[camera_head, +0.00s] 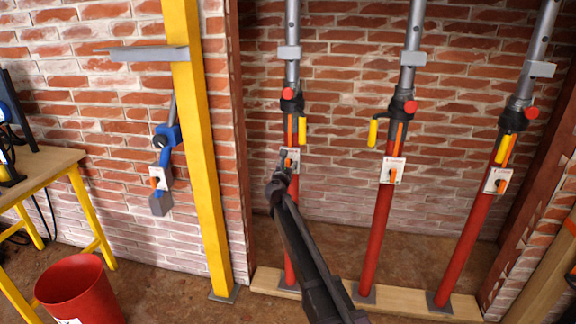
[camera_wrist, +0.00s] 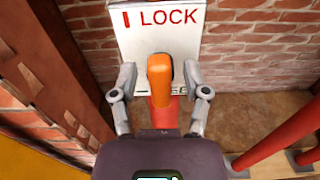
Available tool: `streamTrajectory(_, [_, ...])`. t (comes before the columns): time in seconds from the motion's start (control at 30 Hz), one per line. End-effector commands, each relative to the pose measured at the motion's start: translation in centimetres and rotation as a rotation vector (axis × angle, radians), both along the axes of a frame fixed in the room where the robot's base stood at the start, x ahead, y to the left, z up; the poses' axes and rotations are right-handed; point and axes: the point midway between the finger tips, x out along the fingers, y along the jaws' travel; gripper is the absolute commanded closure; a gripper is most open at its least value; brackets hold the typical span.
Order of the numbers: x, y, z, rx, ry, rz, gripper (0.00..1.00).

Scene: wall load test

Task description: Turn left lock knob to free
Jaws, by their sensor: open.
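The left red post carries a white plate (camera_head: 291,153) marked LOCK, which also fills the top of the wrist view (camera_wrist: 187,45). An orange lock knob (camera_wrist: 160,70) stands out from this plate, its handle running up and down in the wrist view, below the LOCK wording. Lettering under the knob is mostly hidden. My gripper (camera_wrist: 160,78) is open, with one finger on each side of the knob and visible gaps between. In the head view my gripper (camera_head: 284,163) covers much of the plate and hides the knob.
The middle post (camera_head: 378,235) and right post (camera_head: 462,235) stand to the right with similar plates. A yellow handle (camera_head: 302,131) hangs above the left plate. A yellow upright (camera_head: 202,150), a blue device (camera_head: 167,138) and a red bucket (camera_head: 78,290) are at left.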

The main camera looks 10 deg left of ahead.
Motion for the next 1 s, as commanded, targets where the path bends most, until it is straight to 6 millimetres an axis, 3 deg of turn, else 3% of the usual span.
streamTrajectory(0.33, [0.15,-0.02,0.00,0.000,0.000,0.000,0.43])
streamTrajectory(0.5, [0.15,-0.02,0.00,0.000,0.000,0.000,0.94])
streamTrajectory(0.53, [0.15,-0.02,0.00,0.000,0.000,0.000,1.00])
streamTrajectory(1.0, [0.18,-0.04,0.00,0.053,0.000,0.000,1.00])
